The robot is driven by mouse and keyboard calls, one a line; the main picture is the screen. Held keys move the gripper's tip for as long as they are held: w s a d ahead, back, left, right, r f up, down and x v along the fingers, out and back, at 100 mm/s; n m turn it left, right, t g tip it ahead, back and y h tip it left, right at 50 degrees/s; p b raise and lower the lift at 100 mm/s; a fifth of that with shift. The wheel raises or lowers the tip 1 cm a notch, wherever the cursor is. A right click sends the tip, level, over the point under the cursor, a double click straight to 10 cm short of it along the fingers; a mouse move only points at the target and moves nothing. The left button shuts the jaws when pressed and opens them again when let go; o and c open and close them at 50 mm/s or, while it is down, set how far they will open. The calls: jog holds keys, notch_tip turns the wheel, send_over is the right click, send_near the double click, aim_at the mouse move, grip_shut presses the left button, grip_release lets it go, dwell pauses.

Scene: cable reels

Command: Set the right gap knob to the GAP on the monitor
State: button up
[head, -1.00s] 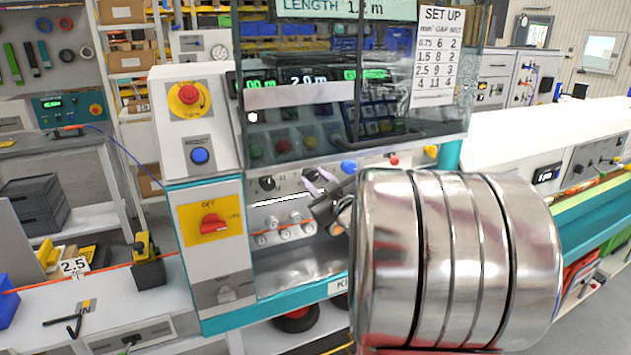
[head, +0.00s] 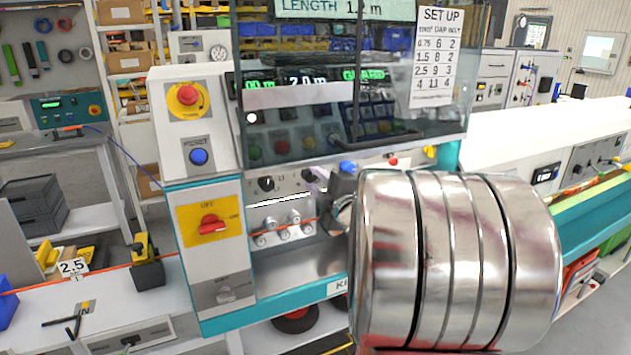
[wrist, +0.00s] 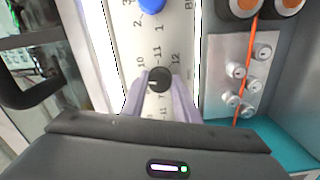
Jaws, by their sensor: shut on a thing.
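In the wrist view a black round knob (wrist: 159,80) sits between the two pale purple fingers of my gripper (wrist: 160,88), which are shut on it from both sides. Printed numbers, among them 10, 11 and 12, lie around it on the white panel (wrist: 152,45). I cannot read its pointer surely. In the head view the right gap knob (head: 309,175) is partly covered by my fingers. The left black knob (head: 266,184) stands free. The monitor (head: 345,9) shows LENGTH 1.2 m; its upper part is cut off, and no GAP line shows.
A SET UP chart (head: 437,57) lists mm, gap and belt. A blue knob (head: 347,167) sits right of the held knob, also in the wrist view (wrist: 152,5). Pale rollers (head: 284,232) with an orange cable lie below. The clear guard (head: 400,90) hangs above.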

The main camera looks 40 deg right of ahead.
jog(key=shift+a+f+n, duration=0.1)
jog(key=shift+f+n, duration=0.15)
jog(key=shift+n, duration=1.05)
jog(key=o, duration=1)
jog(key=shift+r, duration=0.15)
jog(key=shift+o, duration=0.2)
jog(key=shift+s, duration=0.1)
jog(key=v, duration=1.3)
jog(key=shift+s, duration=0.3)
jog(key=shift+a, duration=0.1)
